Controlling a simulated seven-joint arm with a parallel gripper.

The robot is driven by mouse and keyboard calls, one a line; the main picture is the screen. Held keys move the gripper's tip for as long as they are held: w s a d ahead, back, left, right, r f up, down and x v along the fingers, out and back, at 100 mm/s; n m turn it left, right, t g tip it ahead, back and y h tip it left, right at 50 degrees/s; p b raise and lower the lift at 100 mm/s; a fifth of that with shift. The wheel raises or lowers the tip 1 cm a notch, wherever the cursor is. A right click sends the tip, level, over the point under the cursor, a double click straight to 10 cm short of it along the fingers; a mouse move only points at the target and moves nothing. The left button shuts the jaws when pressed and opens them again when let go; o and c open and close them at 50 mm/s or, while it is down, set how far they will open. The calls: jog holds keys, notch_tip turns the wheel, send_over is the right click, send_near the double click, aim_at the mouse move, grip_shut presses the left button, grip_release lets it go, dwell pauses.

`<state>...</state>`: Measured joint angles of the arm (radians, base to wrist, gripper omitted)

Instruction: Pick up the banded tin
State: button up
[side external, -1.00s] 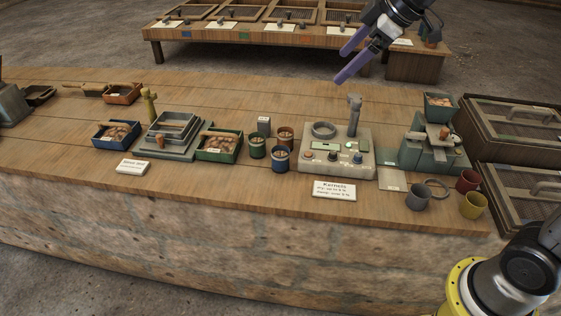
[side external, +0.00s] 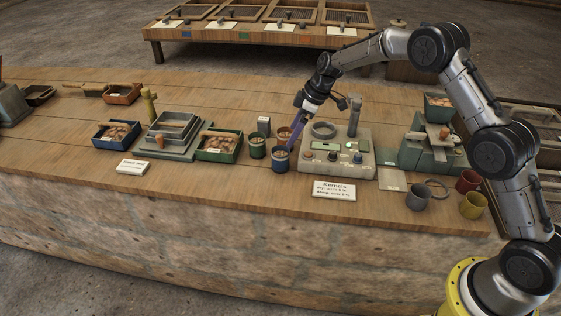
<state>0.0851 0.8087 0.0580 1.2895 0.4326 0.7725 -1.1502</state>
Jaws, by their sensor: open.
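Three small tins stand close together left of the moisture meter: a green tin (side external: 257,148), a brown tin (side external: 283,134) and a blue tin (side external: 280,161). Each seems to have a coloured body and light contents; which one is the banded tin I cannot tell at this size. My gripper (side external: 292,146) points down with its purple fingers at the blue tin's upper right edge, partly covering the brown tin. It is open with no tin seen lifted. Whether a finger is inside, beside or touching a tin is unclear.
The grey meter (side external: 337,152) with a ring and post stands just right of my gripper. A grey tin (side external: 418,197), red tin (side external: 467,182) and yellow tin (side external: 473,205) stand at the right. A green tray (side external: 219,147) is left.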

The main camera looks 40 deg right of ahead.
aim_at(281, 159)
jog(key=x, duration=1.1)
jog(key=shift+s+f, duration=0.15)
jog(key=shift+c, duration=0.3)
grip_shut()
